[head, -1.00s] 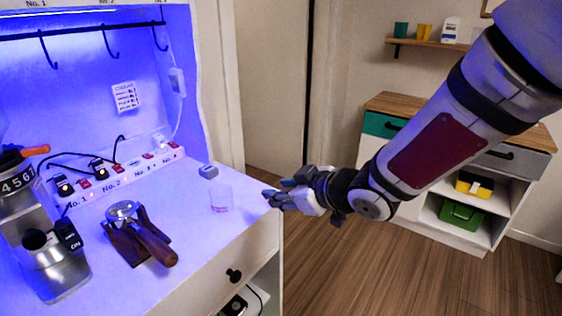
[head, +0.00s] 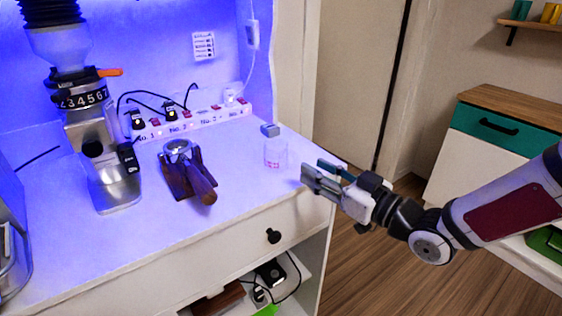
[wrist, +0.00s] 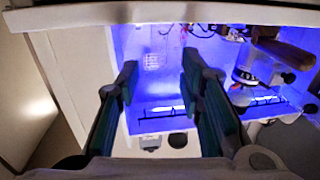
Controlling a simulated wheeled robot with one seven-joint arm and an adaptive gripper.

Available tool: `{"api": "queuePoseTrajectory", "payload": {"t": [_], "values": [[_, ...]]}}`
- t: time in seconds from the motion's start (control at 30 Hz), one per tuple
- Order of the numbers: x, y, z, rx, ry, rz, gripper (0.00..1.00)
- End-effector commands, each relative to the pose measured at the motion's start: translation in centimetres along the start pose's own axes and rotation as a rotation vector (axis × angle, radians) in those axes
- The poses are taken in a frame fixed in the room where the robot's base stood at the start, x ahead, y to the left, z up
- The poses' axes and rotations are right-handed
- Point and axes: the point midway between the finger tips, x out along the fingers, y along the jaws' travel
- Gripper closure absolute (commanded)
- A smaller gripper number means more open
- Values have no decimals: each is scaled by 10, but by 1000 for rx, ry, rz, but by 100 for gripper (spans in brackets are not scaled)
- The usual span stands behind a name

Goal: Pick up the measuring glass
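The measuring glass (head: 275,153) is a small clear cup with pinkish markings. It stands upright on the white counter (head: 240,190), near its right end. My gripper (head: 318,175) is just right of the glass in the head view, by the counter's right edge, with fingers pointing left toward the glass. The gripper is empty and does not touch the glass. In the wrist view the two fingers of my gripper (wrist: 160,64) stand well apart. I cannot make out the glass in that view.
A portafilter (head: 178,150) rests on a wooden stand (head: 177,180) left of the glass. A small grey block (head: 270,130) sits behind the glass. A grinder (head: 105,165) stands farther left, and a power strip (head: 195,122) runs along the back. The counter in front of the glass is clear.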

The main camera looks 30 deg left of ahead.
Motion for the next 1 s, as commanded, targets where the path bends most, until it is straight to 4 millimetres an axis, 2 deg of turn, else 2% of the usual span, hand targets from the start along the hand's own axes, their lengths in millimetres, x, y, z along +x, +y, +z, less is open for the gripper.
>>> {"api": "queuePoseTrajectory", "payload": {"t": [0.27,0.53,0.87,1.0], "values": [[21,0,-1,0,1,-1,66],[57,0,-1,1,-1,0,66],[64,0,-2,0,-1,1,66],[63,0,-2,0,-1,1,97]]}}
